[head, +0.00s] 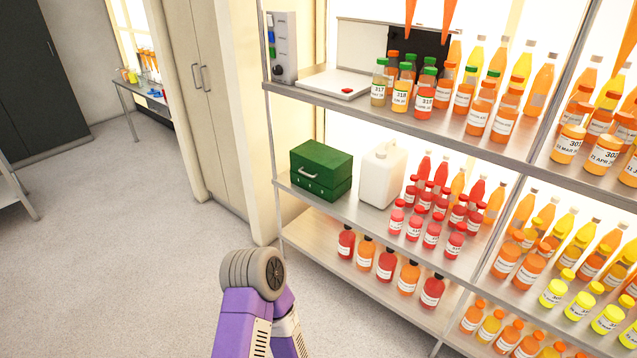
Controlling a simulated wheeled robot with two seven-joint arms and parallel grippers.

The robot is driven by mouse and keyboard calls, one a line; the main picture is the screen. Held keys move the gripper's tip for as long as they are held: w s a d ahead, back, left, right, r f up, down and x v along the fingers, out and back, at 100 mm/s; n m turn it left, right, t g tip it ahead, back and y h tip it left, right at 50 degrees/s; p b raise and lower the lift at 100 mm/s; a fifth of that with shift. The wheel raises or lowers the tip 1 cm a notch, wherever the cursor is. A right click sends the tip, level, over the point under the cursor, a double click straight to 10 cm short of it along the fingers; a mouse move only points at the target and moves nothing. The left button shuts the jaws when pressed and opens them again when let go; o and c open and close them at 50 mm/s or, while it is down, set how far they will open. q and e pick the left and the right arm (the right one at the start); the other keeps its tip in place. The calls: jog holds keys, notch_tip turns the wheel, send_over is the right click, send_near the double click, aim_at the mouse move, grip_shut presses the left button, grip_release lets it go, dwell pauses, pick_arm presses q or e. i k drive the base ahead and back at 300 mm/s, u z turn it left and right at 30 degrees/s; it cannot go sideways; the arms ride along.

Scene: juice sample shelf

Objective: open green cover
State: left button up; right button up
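A dark green box (321,172) with a silver handle on its front stands at the left end of the middle shelf. Its green lid (325,156) looks closed, with a seam running along the sides. Several bottles with green caps, among them bottle 317 (379,88), stand on the shelf above. No gripper shows in the head view. Only a purple and grey part of my arm comes up from the bottom, in front of the shelf and below the box.
A white canister (381,174) stands close to the right of the box, with several small red bottles (432,233) beyond it. The upper shelf (462,131) runs above the box. The grey floor (130,250) to the left is largely clear. A tall cabinet (207,105) stands behind.

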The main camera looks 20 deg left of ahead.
aim_at(328, 166)
jog(key=u, duration=0.75)
jog(key=i, duration=0.65)
jog(key=u, duration=0.85)
jog(key=i, duration=0.95)
jog(key=z, duration=0.3)
